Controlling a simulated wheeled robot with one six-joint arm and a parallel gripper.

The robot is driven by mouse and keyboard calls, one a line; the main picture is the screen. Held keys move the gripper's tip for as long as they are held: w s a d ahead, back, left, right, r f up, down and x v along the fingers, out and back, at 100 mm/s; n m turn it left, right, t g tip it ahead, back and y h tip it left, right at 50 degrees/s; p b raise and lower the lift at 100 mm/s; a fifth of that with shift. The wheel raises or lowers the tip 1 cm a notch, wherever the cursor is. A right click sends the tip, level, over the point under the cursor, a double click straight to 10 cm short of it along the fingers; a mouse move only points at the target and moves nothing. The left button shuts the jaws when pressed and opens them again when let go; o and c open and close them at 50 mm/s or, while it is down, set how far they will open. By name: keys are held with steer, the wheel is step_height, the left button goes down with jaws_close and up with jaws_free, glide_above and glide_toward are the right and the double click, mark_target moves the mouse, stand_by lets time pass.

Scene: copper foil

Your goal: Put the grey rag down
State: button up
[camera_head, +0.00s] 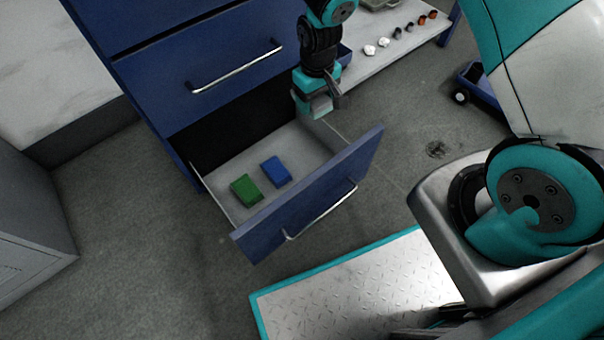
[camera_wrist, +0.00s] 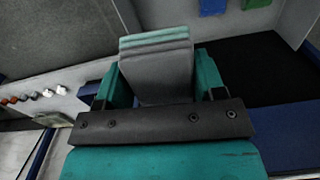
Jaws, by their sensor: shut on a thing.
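My gripper (camera_head: 316,98) hangs near the back right corner of the open drawer (camera_head: 309,212) in the head view. It is shut on the grey rag (camera_head: 321,106), a small folded block between its fingers. In the wrist view, the rag (camera_wrist: 157,72) stands out between the two teal fingers of my gripper (camera_wrist: 162,82), with layered pale edges at its far end. The rag appears held above the drawer's right side; its exact height is unclear.
A green block (camera_head: 245,189) and a blue block (camera_head: 276,171) lie in the drawer. Its floor is bare around them. The closed drawer above has a bar handle (camera_head: 236,68). Several small white, dark and orange items stand on a pale shelf (camera_head: 385,62) at the back right.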

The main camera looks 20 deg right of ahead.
steer(key=b, duration=0.4)
glide_above(304, 162)
steer(key=d, duration=0.1)
step_height(304, 162, down, 4)
steer(key=shift+n, duration=0.4)
steer(key=f+b, duration=0.5)
steer(key=f, duration=0.2)
steer(key=f+b, duration=0.5)
steer(key=f, duration=0.2)
steer(key=f+b, duration=0.5)
steer(key=f, duration=0.2)
steer(key=shift+a+f, duration=0.2)
steer(key=shift+a, duration=0.2)
steer(key=shift+w+r, duration=0.1)
steer(key=shift+r, duration=0.05)
steer(key=o, duration=1)
